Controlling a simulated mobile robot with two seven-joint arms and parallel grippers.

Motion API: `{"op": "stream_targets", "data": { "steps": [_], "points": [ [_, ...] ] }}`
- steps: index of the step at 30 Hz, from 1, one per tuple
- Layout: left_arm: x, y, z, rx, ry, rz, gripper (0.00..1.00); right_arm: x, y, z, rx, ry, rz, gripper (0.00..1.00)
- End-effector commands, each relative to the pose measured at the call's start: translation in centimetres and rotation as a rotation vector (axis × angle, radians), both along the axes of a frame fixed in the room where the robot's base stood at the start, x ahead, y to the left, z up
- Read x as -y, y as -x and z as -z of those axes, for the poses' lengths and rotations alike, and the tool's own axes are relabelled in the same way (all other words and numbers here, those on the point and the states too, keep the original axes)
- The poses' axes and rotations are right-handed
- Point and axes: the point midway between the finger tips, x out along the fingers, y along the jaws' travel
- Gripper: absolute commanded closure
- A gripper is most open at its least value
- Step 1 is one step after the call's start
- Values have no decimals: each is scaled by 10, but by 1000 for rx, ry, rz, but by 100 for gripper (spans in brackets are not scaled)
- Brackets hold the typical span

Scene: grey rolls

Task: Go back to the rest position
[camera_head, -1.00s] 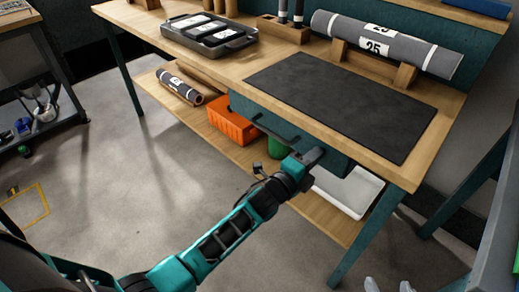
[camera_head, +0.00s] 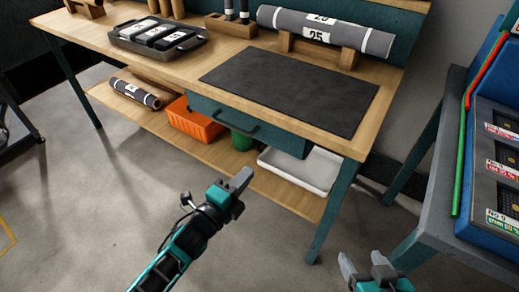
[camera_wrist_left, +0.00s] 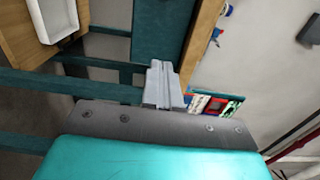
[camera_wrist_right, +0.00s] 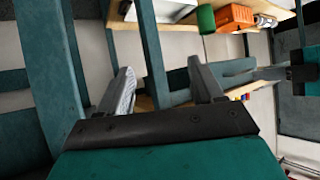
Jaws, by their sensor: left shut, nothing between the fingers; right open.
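My left gripper (camera_head: 236,182) is in front of the workbench, over the floor and apart from the drawer handle. Its fingers are closed together with nothing between them, as the left wrist view (camera_wrist_left: 163,84) also shows. My right gripper (camera_head: 365,265) is at the bottom of the head view, low and to the right. Its two fingers stand apart and empty in the right wrist view (camera_wrist_right: 162,82). The workbench (camera_head: 340,140) has a shut drawer (camera_head: 283,136) with a dark handle (camera_head: 236,124).
A dark mat (camera_head: 290,88), a grey tray (camera_head: 160,37) and a grey roll (camera_head: 325,32) on a wooden stand are on the bench. An orange bin (camera_head: 193,119) and a white tray (camera_head: 300,170) sit on the lower shelf. A grey table (camera_head: 440,180) stands at the right.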

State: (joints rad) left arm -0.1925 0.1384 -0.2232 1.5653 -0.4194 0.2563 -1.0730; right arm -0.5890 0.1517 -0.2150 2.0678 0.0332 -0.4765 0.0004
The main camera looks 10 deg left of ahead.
Motion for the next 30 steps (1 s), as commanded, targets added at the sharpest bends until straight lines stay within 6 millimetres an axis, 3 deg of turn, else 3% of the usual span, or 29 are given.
{"op": "stream_targets", "data": {
  "steps": [5, 8, 13, 21, 25, 30],
  "points": [
    [-3, 5, -2, -30, 36, -12, 100, 0, 0, -6, 1, 1, -1, 33],
    [-10, 18, -7, -134, 171, -56, 100, 1, -1, -20, 8, 4, 1, 33],
    [-28, 63, -15, -436, 596, -217, 100, 10, 1, -45, 15, 20, 15, 33],
    [-40, 134, -21, -801, 1180, -506, 100, 27, 16, -54, -8, 54, 38, 33],
    [-41, 149, -21, -864, 1298, -573, 100, 30, 16, -54, -7, 55, 49, 33],
    [-41, 150, -21, -869, 1309, -579, 100, 30, 16, -54, -6, 54, 51, 33]
  ]
}}
